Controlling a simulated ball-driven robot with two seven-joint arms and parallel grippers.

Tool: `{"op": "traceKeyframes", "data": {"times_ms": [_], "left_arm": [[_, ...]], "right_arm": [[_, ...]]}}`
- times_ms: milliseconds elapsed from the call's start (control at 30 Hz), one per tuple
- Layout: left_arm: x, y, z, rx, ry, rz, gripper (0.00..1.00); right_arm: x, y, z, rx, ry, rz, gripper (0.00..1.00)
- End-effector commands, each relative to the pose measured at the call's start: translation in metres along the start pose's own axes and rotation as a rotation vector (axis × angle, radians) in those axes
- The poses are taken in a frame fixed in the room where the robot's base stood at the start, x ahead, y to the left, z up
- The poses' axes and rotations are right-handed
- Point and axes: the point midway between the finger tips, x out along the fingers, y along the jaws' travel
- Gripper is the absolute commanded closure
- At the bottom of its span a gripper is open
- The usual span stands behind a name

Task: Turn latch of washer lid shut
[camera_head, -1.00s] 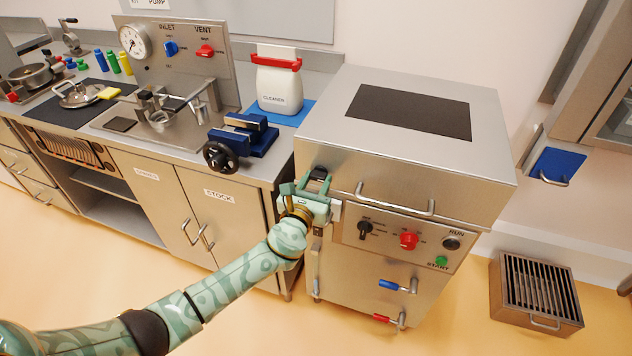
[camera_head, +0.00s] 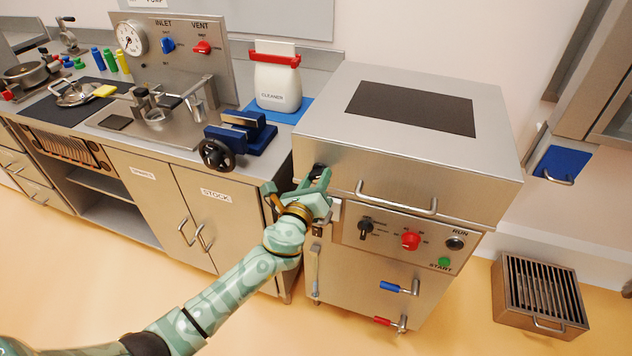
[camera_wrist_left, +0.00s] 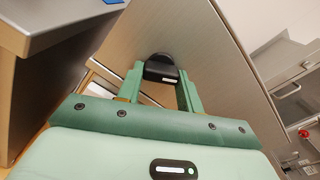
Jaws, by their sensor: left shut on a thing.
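The washer is the steel cabinet at the right of the counter in the head view, and its lid (camera_head: 320,120) is down, with a dark panel on top. The lid's latch is a black knob at the front left corner (camera_head: 318,169), mostly hidden by my gripper. In the left wrist view the black latch (camera_wrist_left: 160,70) sits between the two green fingertips. My left gripper (camera_head: 298,184) is shut on it, and it also shows in the left wrist view (camera_wrist_left: 160,88). My right gripper is not in view.
A bar handle (camera_head: 396,205) runs along the lid's front, just right of my gripper. Below it is a panel with a red knob (camera_head: 411,241) and a green start button (camera_head: 445,262). A blue vise (camera_head: 240,133) and a white cleaner bottle (camera_head: 278,86) stand on the counter to the left.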

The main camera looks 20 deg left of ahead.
Motion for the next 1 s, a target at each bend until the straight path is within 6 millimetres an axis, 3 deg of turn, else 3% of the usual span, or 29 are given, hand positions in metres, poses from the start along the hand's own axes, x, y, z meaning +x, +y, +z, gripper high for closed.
{"op": "traceKeyframes", "data": {"times_ms": [600,1000], "left_arm": [[-0.001,-0.001,-0.001,-0.585,0.002,0.003,0.86],[0.000,-0.003,0.001,-0.887,0.000,0.003,0.86]], "right_arm": [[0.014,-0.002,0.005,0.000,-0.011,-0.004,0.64],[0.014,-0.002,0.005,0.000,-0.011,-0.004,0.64]]}}
